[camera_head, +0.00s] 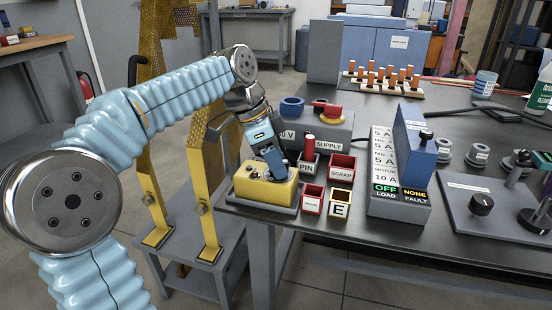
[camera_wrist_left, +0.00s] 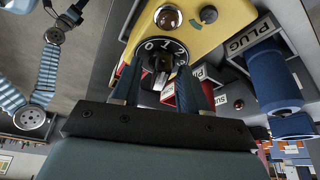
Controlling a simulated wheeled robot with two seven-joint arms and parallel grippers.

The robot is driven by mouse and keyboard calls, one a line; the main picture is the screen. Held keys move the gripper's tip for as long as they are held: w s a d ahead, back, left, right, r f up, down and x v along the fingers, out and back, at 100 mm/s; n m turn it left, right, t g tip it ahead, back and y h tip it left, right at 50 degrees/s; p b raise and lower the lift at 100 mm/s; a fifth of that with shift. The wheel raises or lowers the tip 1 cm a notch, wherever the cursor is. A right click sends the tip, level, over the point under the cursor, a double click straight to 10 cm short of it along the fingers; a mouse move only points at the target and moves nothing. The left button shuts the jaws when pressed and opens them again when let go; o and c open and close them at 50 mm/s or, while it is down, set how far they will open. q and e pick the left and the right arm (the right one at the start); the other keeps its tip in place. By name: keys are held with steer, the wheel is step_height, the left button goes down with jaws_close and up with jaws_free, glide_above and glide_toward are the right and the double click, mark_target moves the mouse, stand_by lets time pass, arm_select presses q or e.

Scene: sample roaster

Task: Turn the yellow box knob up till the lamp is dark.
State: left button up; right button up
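The yellow box (camera_head: 281,192) stands at the near left corner of the table. My left gripper (camera_head: 274,172) points down onto its top and hides most of the knob in the head view. In the left wrist view the yellow box (camera_wrist_left: 222,25) carries a black knob (camera_wrist_left: 160,56) with a dial marked 0, 1, 2. The lamp (camera_wrist_left: 168,17) is a round dome beside it with a brownish tint and a bright spot; I cannot tell if it is lit. My left gripper's two fingers (camera_wrist_left: 160,75) are apart, one on each side of the knob; contact is unclear. My right gripper is out of view.
Small labelled bins, including a red scrap bin (camera_head: 342,168), sit right of the box. Behind are a grey supply unit (camera_head: 322,130) and a panel with OFF LOAD and NONE FAULT signs (camera_head: 397,215). In the wrist view a blue cylinder (camera_wrist_left: 274,80) is close on the right.

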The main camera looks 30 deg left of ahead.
arm_select(q)
steer(key=p+v, duration=0.4)
steer(key=v, duration=0.9)
steer(key=shift+a+r, duration=0.15)
steer(key=shift+r, duration=0.25)
steer(key=shift+s, duration=0.15)
